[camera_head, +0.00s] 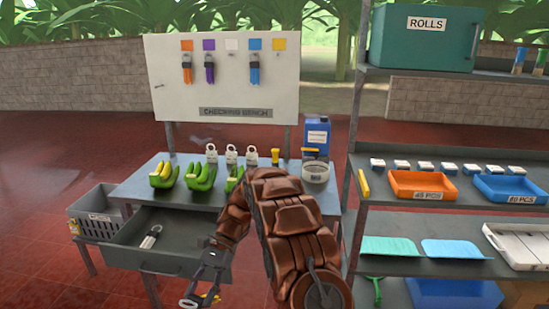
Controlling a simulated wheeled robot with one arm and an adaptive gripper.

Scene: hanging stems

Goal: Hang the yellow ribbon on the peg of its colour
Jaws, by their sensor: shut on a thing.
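My gripper (200,293) is low in the view, in front of the open drawer's right side, far below the board. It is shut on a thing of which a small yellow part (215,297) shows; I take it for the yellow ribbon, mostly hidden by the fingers. The white board (175,80) has a row of colour squares. The yellow square (279,44) is at the far right, with no ribbon under it. An orange ribbon (187,72), a purple ribbon (209,72) and a blue ribbon (254,75) hang under their squares. Nothing hangs under the white square (232,44).
The bench (140,185) holds green and yellow bananas (200,178), several white-topped items, a blue jug (317,135) and a round pot (315,172). The open drawer (120,250) juts out in front. A loaded shelf rack (352,130) stands close on the right.

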